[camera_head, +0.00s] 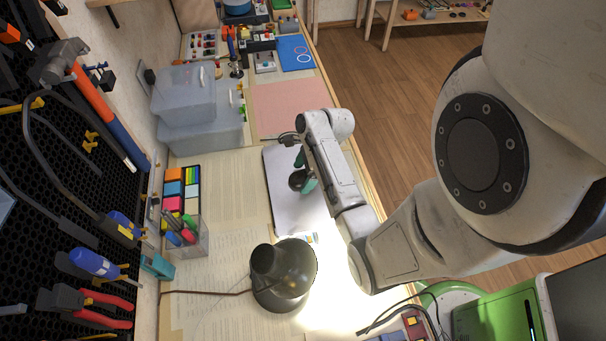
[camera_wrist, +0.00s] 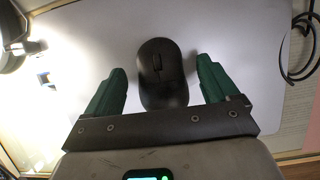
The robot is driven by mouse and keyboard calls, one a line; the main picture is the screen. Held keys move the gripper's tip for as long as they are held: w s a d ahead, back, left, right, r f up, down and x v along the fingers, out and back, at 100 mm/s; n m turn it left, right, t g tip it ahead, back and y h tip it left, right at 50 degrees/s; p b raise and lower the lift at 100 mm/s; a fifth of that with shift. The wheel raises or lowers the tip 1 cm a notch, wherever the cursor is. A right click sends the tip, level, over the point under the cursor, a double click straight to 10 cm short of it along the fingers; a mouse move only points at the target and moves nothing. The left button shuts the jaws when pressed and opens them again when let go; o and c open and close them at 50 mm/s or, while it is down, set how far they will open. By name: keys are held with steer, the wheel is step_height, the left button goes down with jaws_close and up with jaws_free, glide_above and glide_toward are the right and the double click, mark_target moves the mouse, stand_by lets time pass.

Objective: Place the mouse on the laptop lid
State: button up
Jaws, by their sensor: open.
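The closed laptop's pale lid (camera_head: 281,165) lies flat on the desk, partly hidden under my arm. It fills most of the wrist view (camera_wrist: 240,40). The black mouse (camera_head: 296,180) appears to lie on the lid; in the wrist view the mouse (camera_wrist: 160,60) sits within the lid's outline, its rear end nearest my gripper. My gripper (camera_wrist: 161,76) is open, with a green finger on each side of the mouse and a visible gap at both sides. In the head view my gripper (camera_head: 303,172) is over the lid, partly hidden by my arm.
A black desk lamp (camera_head: 283,275) stands close to the laptop's near end, its light glaring there. Clear bins (camera_head: 185,95), a pen holder (camera_head: 187,238) and sticky notes (camera_head: 174,188) stand along the pegboard side. A black cable (camera_wrist: 303,50) lies beside the lid. A pink mat (camera_head: 290,97) beyond is clear.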

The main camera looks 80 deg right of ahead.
steer(key=v, duration=1.1)
steer(key=shift+r, duration=0.25)
steer(key=shift+s, duration=0.15)
